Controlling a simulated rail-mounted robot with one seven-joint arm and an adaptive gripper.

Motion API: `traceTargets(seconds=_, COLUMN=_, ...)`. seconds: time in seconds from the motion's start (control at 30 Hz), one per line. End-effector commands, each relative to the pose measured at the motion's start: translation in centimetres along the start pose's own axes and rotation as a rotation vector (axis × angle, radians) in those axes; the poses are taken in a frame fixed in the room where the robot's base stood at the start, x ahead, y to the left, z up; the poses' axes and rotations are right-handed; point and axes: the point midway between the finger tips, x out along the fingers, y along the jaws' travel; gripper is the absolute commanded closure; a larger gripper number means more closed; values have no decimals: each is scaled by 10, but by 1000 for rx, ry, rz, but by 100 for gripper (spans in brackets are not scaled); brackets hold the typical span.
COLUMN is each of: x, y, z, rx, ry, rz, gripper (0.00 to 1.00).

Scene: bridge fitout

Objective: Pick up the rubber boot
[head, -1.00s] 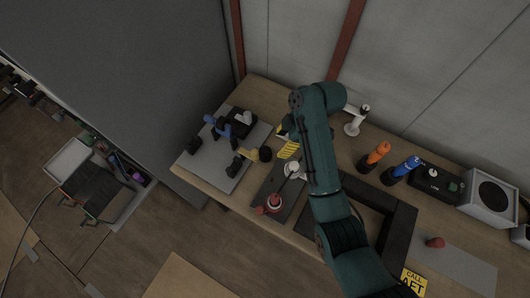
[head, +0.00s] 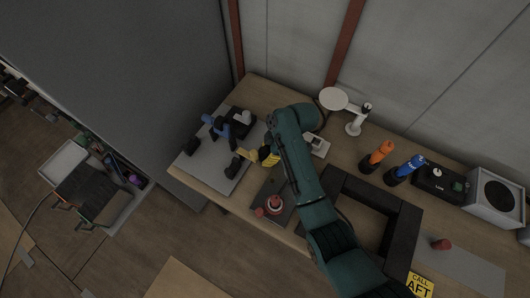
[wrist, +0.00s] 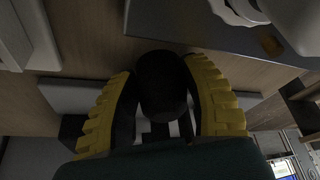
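A black, rounded piece that looks like the rubber boot (wrist: 161,84) lies between my two yellow fingers in the wrist view. Its sides are very close to both fingers; I cannot tell whether they press on it. In the head view my gripper (head: 267,158) is low at the right edge of the grey mat (head: 204,180). There my gripper and arm cover most of what is between the fingers. In the wrist view my gripper (wrist: 160,90) has a gap between its fingers, filled largely by the black piece.
On the grey mat are a blue tool (head: 216,125) and black pieces. A black frame (head: 403,235), orange bottle (head: 377,156) and blue bottle (head: 406,170) stand to the right. A white lamp (head: 355,122) stands behind.

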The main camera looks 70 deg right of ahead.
Motion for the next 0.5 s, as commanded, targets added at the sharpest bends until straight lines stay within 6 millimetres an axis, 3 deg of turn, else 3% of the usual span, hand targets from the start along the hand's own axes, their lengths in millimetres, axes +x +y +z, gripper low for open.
traceTargets(seconds=0.03, x=0, y=0, z=0, rx=0, ry=0, rz=0, gripper=67)
traceTargets(seconds=0.13, x=0, y=0, z=0, rx=0, ry=0, rz=0, gripper=84)
traceTargets(seconds=0.5, x=-3, y=0, z=-1, rx=0, ry=0, rz=0, gripper=84)
